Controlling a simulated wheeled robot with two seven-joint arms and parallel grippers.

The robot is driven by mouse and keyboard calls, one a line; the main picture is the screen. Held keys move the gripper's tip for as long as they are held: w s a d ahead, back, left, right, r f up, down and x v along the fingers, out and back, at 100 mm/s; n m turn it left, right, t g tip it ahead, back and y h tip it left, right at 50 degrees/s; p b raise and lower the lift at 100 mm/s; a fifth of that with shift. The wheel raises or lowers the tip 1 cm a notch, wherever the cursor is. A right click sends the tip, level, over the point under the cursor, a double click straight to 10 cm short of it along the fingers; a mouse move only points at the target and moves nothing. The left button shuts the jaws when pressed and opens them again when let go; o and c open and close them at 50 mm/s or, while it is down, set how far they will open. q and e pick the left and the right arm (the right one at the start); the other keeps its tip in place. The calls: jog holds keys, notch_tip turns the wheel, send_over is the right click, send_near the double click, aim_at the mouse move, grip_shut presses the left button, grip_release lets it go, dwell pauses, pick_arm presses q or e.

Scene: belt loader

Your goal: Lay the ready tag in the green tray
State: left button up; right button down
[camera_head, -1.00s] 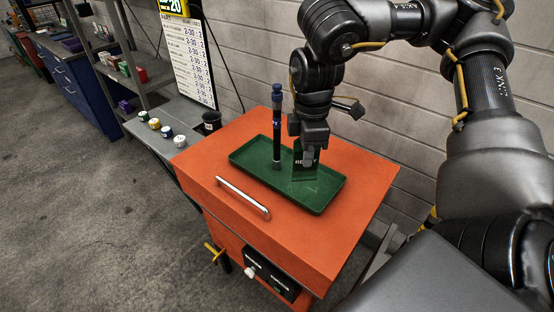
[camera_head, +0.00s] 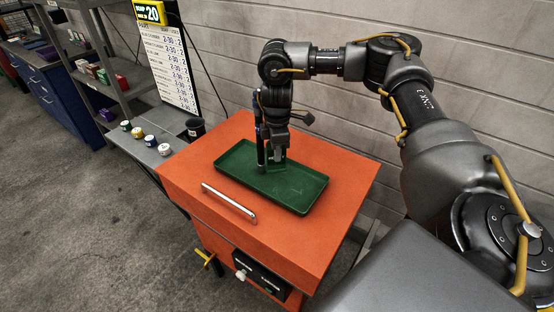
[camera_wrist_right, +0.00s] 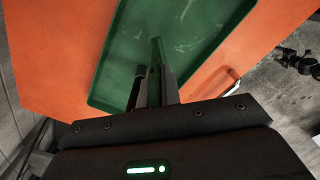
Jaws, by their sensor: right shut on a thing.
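The green tray (camera_head: 300,200) lies on top of the orange cabinet and also fills the upper part of the right wrist view (camera_wrist_right: 113,62). My right gripper (camera_head: 277,157) points down over the tray's back-left half. It is shut on the dark green ready tag (camera_wrist_right: 156,50), which shows nearly edge-on between the fingertips in the wrist view. In the head view the tag is mostly hidden by the fingers. The tag stands on edge, close over the tray floor; I cannot tell if it touches. My left gripper is not in view.
The orange cabinet top (camera_head: 330,170) has a silver handle (camera_head: 229,203) in front of the tray.

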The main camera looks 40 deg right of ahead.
aim_at(277, 167)
jog(key=shift+w+d+f, duration=0.1)
jog(key=shift+f, duration=0.15)
notch_tip(277, 167, down, 2)
jog(key=shift+f, duration=0.1)
jog(key=shift+d+f, duration=0.1)
jog(key=shift+f, duration=0.4)
jog(key=shift+f, duration=0.1)
jog(key=c, duration=1.6)
grip_release()
